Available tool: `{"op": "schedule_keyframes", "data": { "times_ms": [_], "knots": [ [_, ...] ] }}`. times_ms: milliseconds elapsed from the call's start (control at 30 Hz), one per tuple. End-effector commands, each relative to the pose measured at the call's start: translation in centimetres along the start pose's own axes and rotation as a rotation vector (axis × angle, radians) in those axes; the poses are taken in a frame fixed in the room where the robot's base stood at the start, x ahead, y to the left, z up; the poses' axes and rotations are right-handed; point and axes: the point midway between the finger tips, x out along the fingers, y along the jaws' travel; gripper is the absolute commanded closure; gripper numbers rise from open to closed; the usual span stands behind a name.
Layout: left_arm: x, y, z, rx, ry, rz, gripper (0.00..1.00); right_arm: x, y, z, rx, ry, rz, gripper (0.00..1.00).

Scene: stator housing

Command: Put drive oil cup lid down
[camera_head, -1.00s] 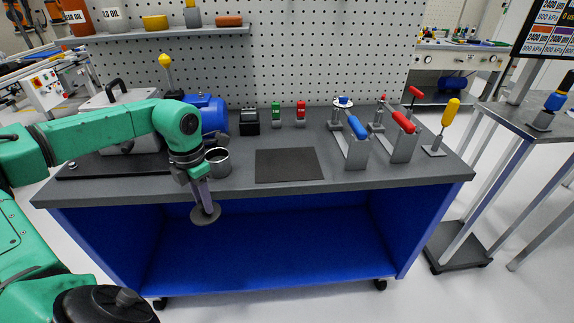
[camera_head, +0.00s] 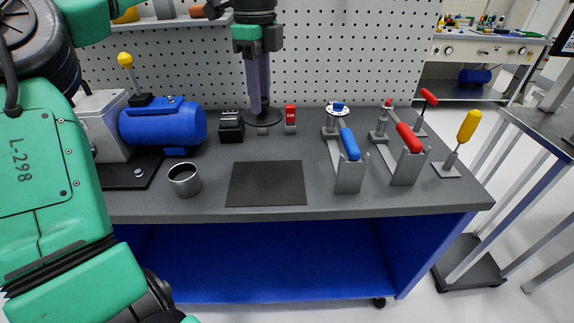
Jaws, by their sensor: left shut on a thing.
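The lid appears over the back part of the bench, in front of where the green switch stands. Its height above the bench is hard to judge. The open metal cup (camera_head: 185,180) stands upright without a lid on the front left of the bench. My right gripper is not in view.
A dark flat mat (camera_head: 266,184) lies empty in mid-bench. A blue motor (camera_head: 164,123) stands at left, a black box (camera_head: 231,127) and red switch (camera_head: 290,118) at the back. Blue-handled (camera_head: 350,144) and red-handled (camera_head: 409,138) clamps stand at right.

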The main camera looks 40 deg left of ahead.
Motion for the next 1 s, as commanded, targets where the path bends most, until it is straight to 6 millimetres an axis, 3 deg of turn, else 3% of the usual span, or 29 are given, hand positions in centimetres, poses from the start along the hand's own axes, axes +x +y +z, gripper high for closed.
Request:
{"op": "schedule_keyframes", "data": {
  "times_ms": [67,167,400,500,733,900,1000],
  "knots": [
    [0.3,0.0,-0.2,-0.012,0.001,0.001,1.00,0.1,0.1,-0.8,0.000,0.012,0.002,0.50],
    [2.5,0.1,-0.3,-0.013,0.002,0.004,1.00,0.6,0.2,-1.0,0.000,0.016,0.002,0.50],
    [10.4,0.1,-0.2,-0.012,0.003,0.005,1.00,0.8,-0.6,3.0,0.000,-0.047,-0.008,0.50],
    [13.4,0.1,-0.2,-0.012,0.002,0.004,1.00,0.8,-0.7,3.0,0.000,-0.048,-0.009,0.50],
    [17.0,0.0,-0.2,-0.013,0.001,0.002,1.00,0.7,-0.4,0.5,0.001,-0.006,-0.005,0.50],
    [19.9,0.0,-0.2,-0.013,0.001,0.001,1.00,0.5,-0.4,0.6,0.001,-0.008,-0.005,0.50],
    [20.0,0.0,-0.2,-0.013,0.000,-0.002,1.00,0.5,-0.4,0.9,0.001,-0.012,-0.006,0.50]
  ]
}}
